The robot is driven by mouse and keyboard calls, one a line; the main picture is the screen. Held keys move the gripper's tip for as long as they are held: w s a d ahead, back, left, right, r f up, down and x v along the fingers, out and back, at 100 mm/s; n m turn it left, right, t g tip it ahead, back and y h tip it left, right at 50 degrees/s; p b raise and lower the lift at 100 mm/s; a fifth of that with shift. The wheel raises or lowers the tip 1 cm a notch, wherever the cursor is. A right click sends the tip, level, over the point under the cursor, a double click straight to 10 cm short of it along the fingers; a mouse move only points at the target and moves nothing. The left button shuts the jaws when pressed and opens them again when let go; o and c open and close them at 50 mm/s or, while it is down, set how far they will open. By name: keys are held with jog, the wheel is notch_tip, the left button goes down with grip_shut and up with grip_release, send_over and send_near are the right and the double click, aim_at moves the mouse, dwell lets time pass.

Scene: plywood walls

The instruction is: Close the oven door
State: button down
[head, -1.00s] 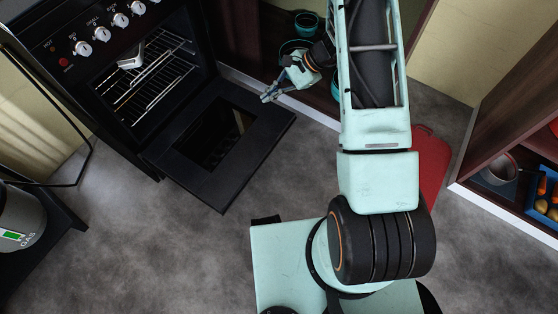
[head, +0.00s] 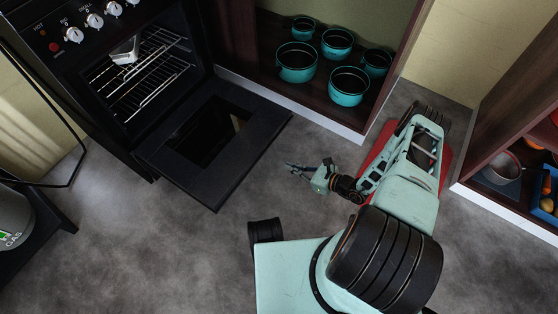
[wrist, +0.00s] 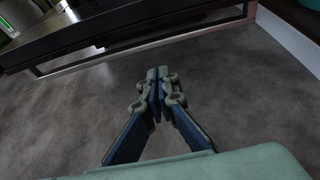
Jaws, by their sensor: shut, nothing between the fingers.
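The black oven (head: 100,70) stands at the upper left in the head view. Its door (head: 190,185) is folded down and open, roughly level above the floor, with a dark window in its middle. Wire racks (head: 150,85) show inside, with a pale block-like item (head: 126,50) on the upper one. My gripper (head: 289,165) is shut and empty, to the right of the door and apart from it. In the wrist view my gripper (wrist: 157,75) has its fingertips together, pointing toward the door's edge (wrist: 150,45) across the top.
A low cabinet with several teal pots (head: 297,62) stands behind, right of the oven. A red item (head: 378,148) lies partly under my arm. A shelf with a pot (head: 502,168) is at the right. Grey floor (head: 200,255) is free in front of the door.

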jog(key=b+x, duration=0.4)
jog(key=x, duration=0.6)
jog(key=shift+r+p, duration=0.35)
jog(key=shift+r, duration=1.8)
jog(key=shift+r, duration=0.1)
